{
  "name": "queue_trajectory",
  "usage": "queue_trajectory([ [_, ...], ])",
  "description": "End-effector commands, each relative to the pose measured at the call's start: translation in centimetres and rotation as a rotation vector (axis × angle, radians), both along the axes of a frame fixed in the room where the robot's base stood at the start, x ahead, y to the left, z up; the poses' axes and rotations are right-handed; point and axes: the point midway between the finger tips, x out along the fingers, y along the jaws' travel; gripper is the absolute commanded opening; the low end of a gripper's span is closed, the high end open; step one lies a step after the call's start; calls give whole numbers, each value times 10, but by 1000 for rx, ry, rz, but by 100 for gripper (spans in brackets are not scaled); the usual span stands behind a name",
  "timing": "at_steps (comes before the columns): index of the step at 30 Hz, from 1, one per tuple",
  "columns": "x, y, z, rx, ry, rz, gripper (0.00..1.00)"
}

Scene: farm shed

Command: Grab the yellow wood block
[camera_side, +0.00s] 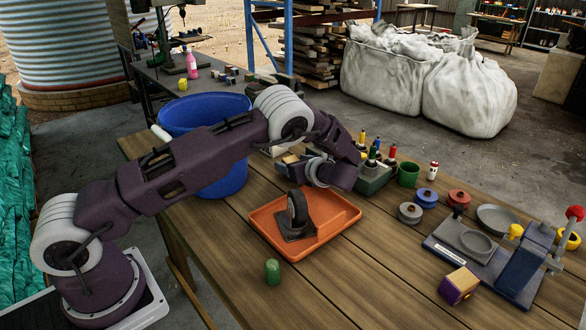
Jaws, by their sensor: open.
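A small block (459,284) with yellow and wood-toned faces and a purple side sits on the wooden table at the front right, beside the clamp fixture. It is the only yellowish block I make out on this table. My gripper (304,168) is above the back part of the table, behind the orange tray, well to the left of and behind the block. It is open and not touching the block. Its fingers are small and partly hidden by my wrist. A pale wood-coloured patch shows just beside them; I cannot tell what it is.
The orange tray (335,237) holds a caster wheel (298,215). A green cylinder (272,271) stands front left. The table between tray and block is clear.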

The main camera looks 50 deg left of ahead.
Motion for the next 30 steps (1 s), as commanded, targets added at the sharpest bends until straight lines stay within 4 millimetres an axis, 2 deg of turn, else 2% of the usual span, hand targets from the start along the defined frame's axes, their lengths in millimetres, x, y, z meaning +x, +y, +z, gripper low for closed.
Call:
queue_trajectory([
  [6,1,3,-1,-1,-1,-1,62],
  [15,1,2,-1,-1,-2,0,3],
  [16,1,2,-1,-1,-2,0,0],
  [23,1,2,2,-2,-3,0,0],
  [26,1,2,20,-2,-5,0,0],
  [30,1,2,58,-2,-6,0,0],
])
